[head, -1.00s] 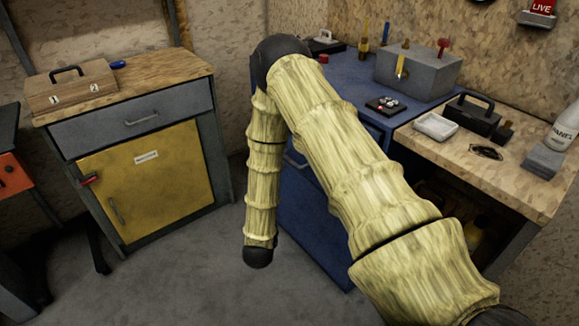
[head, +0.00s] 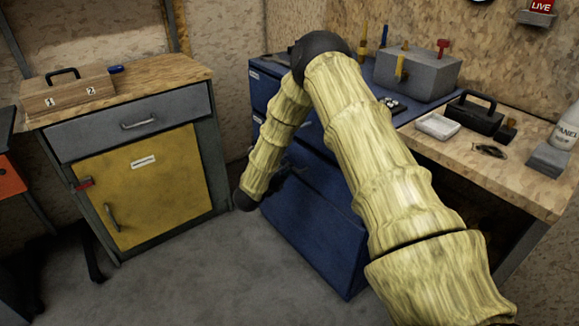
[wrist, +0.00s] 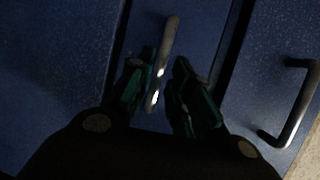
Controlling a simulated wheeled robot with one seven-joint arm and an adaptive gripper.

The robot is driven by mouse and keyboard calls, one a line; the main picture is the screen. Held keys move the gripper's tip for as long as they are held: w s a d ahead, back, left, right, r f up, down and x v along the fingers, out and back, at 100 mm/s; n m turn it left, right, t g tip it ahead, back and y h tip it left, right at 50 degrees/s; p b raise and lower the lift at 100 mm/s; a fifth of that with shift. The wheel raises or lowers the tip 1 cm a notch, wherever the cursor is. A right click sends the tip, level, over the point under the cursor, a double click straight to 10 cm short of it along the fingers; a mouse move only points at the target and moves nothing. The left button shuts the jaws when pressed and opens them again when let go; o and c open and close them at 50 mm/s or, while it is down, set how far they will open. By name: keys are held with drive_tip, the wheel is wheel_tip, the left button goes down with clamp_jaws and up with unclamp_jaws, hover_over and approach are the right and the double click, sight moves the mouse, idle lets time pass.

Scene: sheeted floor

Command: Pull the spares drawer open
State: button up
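The blue drawer cabinet (head: 315,225) stands in the middle of the head view, partly hidden behind my arm. Its drawer fronts look shut. I cannot read a name on any drawer, so I cannot tell which is the spares drawer. In the wrist view, a blue drawer front (wrist: 205,32) carries a grey bar handle (wrist: 168,38). My gripper (wrist: 164,62) is open, with its two green-and-black fingers on either side of this handle. I cannot tell whether either finger touches it. A second bar handle (wrist: 308,90) is on the blue front to the right.
A wooden-topped cabinet with a grey drawer (head: 135,122) and yellow door (head: 150,190) stands left, bearing a wooden toolbox (head: 68,92). A workbench (head: 535,190) at right holds a black carrier (head: 473,115) and a white tray (head: 437,126). Grey floor (head: 235,275) is open between the cabinets.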

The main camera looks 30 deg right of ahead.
drive_tip(key=shift+x, duration=2.05)
clamp_jaws()
